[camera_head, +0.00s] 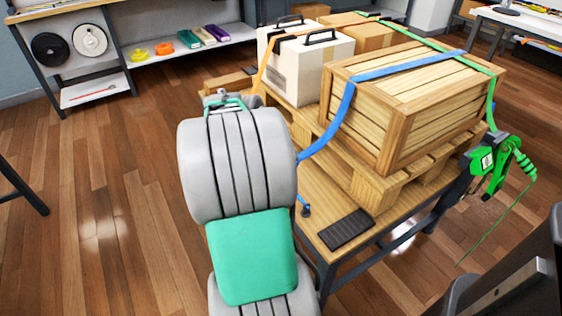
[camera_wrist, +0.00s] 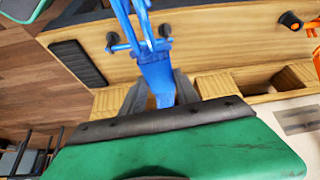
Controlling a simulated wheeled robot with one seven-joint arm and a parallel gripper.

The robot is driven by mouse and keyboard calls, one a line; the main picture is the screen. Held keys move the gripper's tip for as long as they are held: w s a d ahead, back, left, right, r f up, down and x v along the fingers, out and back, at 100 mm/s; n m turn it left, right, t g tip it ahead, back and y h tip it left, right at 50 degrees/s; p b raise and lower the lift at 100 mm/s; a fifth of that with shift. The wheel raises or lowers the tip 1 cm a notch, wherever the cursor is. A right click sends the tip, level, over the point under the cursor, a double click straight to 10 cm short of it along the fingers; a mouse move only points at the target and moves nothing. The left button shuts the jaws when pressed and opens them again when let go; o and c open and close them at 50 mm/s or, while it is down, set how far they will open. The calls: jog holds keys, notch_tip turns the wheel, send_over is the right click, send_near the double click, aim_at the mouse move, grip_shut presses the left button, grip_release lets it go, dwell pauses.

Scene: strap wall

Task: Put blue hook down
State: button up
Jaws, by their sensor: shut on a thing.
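My gripper (camera_wrist: 160,92) is shut on the blue hook (camera_wrist: 154,68) in the wrist view. The hook's forked blue end points away from the fingers, over the wooden table top (camera_wrist: 220,50). I cannot tell whether it touches the wood. In the head view my arm hides the gripper, and a small blue part (camera_head: 305,208) shows just right of the arm by the table edge. The blue strap (camera_head: 343,103) runs over the wooden crate (camera_head: 408,105) and down its left side toward my arm.
A black ribbed pad (camera_head: 346,230) lies on the table's near end, left of the hook in the wrist view (camera_wrist: 78,63). A pallet (camera_head: 395,185) bears the crate and a white case (camera_head: 305,66). A green ratchet (camera_head: 497,160) hangs at the table's right edge.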

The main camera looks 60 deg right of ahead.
jog(key=s, duration=0.1)
jog(key=s+d+m, duration=0.1)
jog(key=shift+s+d+f+g, duration=0.25)
jog(key=shift+s+d+g, duration=0.05)
jog(key=shift+s, duration=0.1)
jog(key=w+d+f+b, duration=0.2)
jog(key=w+d+f, duration=0.15)
jog(key=d, duration=0.45)
jog(key=b, duration=0.1)
send_near(307, 166)
jog(key=shift+s+d+f, duration=0.75)
jog(key=shift+d+f, duration=0.2)
jog(key=shift+d, duration=0.05)
jog(key=f, duration=0.1)
jog(key=f+b, duration=0.1)
jog(key=f, duration=0.1)
jog(key=shift+w+d+f, duration=0.1)
jog(key=shift+d+f, duration=0.1)
